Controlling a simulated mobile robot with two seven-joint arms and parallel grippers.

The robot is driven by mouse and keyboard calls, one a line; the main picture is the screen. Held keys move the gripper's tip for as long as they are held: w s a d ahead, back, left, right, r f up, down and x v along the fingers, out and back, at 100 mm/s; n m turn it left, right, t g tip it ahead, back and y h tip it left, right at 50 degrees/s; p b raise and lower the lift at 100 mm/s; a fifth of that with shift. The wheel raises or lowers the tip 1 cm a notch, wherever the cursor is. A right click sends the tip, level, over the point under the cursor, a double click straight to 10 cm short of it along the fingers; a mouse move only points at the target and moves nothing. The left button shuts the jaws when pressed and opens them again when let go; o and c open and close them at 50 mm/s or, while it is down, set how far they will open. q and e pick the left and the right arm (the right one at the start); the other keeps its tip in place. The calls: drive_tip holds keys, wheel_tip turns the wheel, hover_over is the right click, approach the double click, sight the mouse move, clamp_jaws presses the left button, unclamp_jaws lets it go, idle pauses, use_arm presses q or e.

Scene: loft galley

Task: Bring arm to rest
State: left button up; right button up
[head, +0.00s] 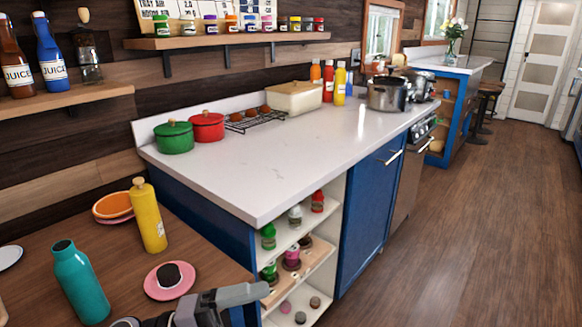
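My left arm comes in at the bottom of the head view, over the front edge of the wooden table (200,240). My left gripper (250,294) points to the right, in front of the counter's open shelves. Only one grey finger shows clearly, so I cannot tell whether it is open or shut. I see nothing held in it. My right gripper is not in view.
The wooden table holds a teal bottle (82,284), a yellow bottle (148,218), a pink plate (169,281) and orange bowls (113,206). The white counter (270,165) carries green (174,137) and red (207,127) pots. Open floor (470,220) lies right.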

use_arm(q)
drive_tip(key=a+f+n+t+y+p, duration=0.1)
drive_tip(key=a+f+n+t+y, duration=0.5)
drive_tip(key=n, duration=0.5)
drive_tip(key=a+f+n+t+y+p, duration=0.1)
drive_tip(key=a+f+n+t+y, duration=0.3)
drive_tip(key=n+t+y, duration=0.5)
drive_tip(key=s+a+f+n+g+y, duration=0.2)
drive_tip(key=s+a+f+n+g, duration=0.3)
drive_tip(key=s+f, duration=0.6)
drive_tip(key=f+n+g, duration=0.1)
drive_tip(key=n+g, duration=0.1)
drive_tip(key=n, duration=0.1)
drive_tip(key=shift+s+f+n+g+p, duration=0.2)
drive_tip(key=shift+f+n+g+p, duration=0.1)
drive_tip(key=shift+f+g, duration=0.1)
